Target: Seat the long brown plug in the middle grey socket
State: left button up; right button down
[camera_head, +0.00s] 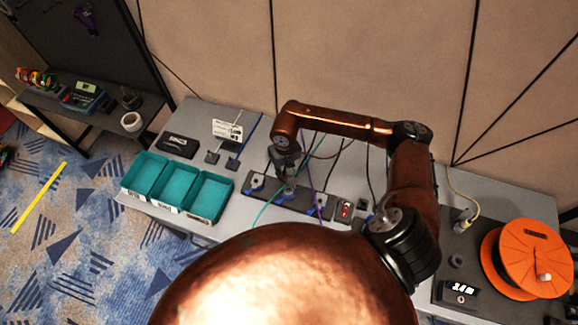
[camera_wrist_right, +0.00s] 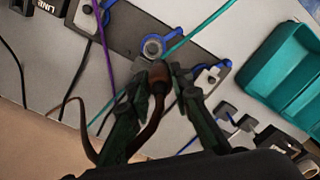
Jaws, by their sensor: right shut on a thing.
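The long brown plug (camera_wrist_right: 158,77), with a brown cord curving back, is between the fingers of my right gripper (camera_wrist_right: 160,82), shut on it. The right gripper (camera_head: 288,166) also shows small over the socket strip in the head view. The middle grey socket (camera_wrist_right: 153,47), a round ring with a blue surround, sits just past the plug's end in the wrist view. I cannot tell whether plug and socket touch. The same socket (camera_head: 289,192) is partly hidden by the gripper in the head view. My left gripper is not in view.
Other sockets flank it on the dark strip (camera_head: 270,196). Teal, purple and black cables hang close by; the teal cable (camera_wrist_right: 200,28) passes beside the middle socket. Teal bins (camera_head: 208,196) stand left, an orange reel (camera_head: 528,258) right. Bare grey table lies behind the strip.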

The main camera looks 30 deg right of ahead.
jog(key=shift+w+d+f+p, duration=0.1)
jog(key=shift+d+f+p, duration=0.35)
jog(key=shift+d+f, duration=0.15)
jog(key=shift+s+f, duration=0.2)
jog(key=shift+f, duration=0.6)
jog(key=shift+w+f+b, duration=0.1)
jog(key=shift+f+b, duration=0.25)
jog(key=shift+f, duration=0.35)
pick_arm(q)
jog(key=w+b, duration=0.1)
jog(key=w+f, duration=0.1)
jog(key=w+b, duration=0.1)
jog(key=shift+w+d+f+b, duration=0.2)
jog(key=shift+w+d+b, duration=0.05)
jog(key=shift+b, duration=0.1)
pick_arm(e)
notch_tip(320, 180, down, 3)
jog(key=shift+f, duration=0.2)
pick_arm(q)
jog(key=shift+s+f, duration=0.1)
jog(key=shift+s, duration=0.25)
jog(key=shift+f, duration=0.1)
